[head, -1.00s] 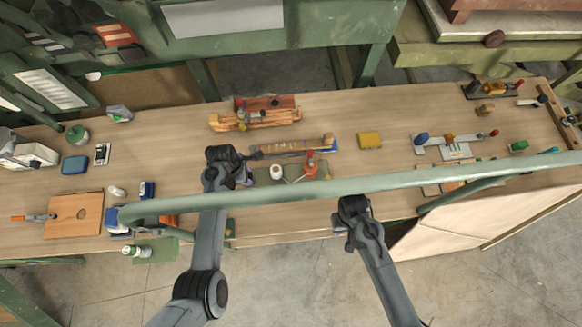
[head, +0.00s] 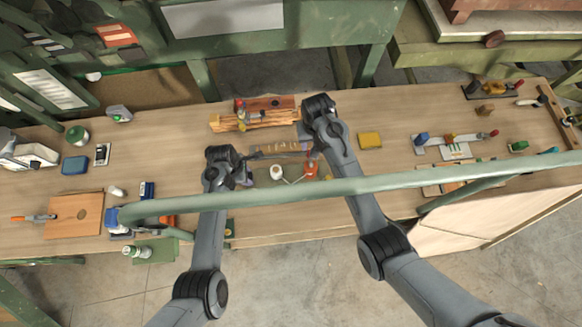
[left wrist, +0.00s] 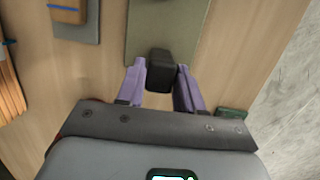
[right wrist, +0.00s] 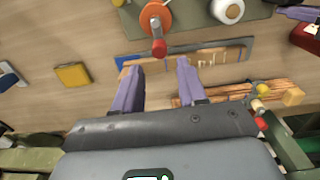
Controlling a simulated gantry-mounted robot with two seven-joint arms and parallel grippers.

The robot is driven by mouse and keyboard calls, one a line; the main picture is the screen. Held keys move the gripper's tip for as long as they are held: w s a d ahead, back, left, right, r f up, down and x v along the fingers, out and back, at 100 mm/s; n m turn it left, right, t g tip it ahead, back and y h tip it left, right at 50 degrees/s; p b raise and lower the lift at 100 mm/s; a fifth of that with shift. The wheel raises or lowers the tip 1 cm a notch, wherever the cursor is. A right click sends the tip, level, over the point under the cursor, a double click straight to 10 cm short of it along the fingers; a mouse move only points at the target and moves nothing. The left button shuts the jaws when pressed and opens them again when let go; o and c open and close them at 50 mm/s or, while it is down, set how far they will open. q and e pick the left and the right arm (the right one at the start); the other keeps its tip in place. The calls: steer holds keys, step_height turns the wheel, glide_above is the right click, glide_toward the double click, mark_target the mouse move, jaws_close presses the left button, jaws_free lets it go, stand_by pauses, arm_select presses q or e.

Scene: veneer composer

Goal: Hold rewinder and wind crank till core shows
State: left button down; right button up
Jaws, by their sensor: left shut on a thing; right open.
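The rewinder is a grey-green base plate (right wrist: 190,22) carrying a white roll (right wrist: 227,10) and an orange crank disc (right wrist: 156,16) with a red knob (right wrist: 159,47). In the head view the roll (head: 276,172) and orange crank (head: 311,169) show between my grippers, partly below a green rail. My left gripper (left wrist: 160,82) is shut on a black block (left wrist: 160,68) at the end of the plate (left wrist: 168,20). My right gripper (right wrist: 160,78) is open and empty, above the bench behind the crank; the red knob lies beyond its fingertips. Whether the roll's core shows, I cannot tell.
A blue-ended tray with a wooden strip (right wrist: 200,58) lies below my right fingers. A wood-strip stack (head: 255,117) stands behind. A yellow block (head: 370,140) lies to the right. The green rail (head: 400,181) crosses in front. Bench between yellow block and right-hand tools is clear.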

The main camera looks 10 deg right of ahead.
steer(key=shift+f, duration=3.35)
steer(key=shift+w, duration=0.1)
steer(key=shift+r, duration=2.5)
steer(key=shift+r, duration=0.1)
steer(key=shift+r, duration=0.9)
steer(key=shift+f, duration=3.5)
